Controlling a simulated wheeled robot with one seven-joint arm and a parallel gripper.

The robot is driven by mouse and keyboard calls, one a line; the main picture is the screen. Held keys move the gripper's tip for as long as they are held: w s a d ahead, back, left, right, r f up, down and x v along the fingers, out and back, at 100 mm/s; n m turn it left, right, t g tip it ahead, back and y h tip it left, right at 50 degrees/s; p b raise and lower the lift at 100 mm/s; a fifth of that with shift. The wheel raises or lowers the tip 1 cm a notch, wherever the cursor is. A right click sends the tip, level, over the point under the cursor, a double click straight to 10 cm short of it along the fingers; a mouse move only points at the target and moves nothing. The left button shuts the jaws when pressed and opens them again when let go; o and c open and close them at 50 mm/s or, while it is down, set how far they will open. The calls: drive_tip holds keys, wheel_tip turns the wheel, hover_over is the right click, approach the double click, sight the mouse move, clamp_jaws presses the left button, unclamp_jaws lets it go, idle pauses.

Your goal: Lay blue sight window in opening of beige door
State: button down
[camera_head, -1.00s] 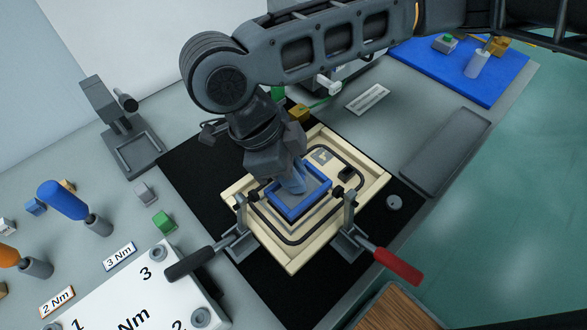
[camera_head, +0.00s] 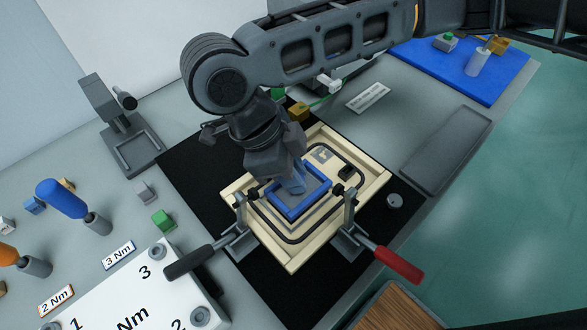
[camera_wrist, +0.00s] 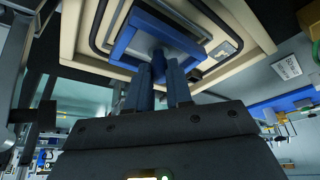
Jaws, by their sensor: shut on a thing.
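The blue sight window (camera_head: 301,211) is a square blue frame around a grey pane. It lies over the middle of the beige door (camera_head: 292,262), within the door's dark looped seal. In the wrist view the window (camera_wrist: 170,28) shows close beyond my fingers, with the door (camera_wrist: 72,30) around it. My gripper (camera_head: 297,188) is over the window's upper left part. Its fingers (camera_wrist: 162,66) are close together, shut on a blue piece at the window's middle. The grip point is partly hidden. I cannot tell whether the window sits fully in the opening.
Two toggle clamps, one with a black handle (camera_head: 190,263) and one with a red handle (camera_head: 398,264), stand at the door's near edge. A black mat (camera_head: 195,190) lies under the door. A grey tray (camera_head: 447,150) lies to the right, and screwdrivers (camera_head: 62,199) stand at left.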

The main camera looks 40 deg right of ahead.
sight(276, 185)
drive_tip(key=shift+f+b, duration=0.6)
drive_tip(key=shift+f, duration=0.3)
drive_tip(key=c, duration=0.9)
unclamp_jaws()
drive_tip(key=shift+c, duration=0.2)
drive_tip(key=shift+r, duration=0.1)
drive_tip(key=v, duration=0.7)
drive_tip(key=shift+w+a+r, duration=0.1)
drive_tip(key=shift+w+r, duration=0.05)
drive_tip(key=shift+r, duration=0.15)
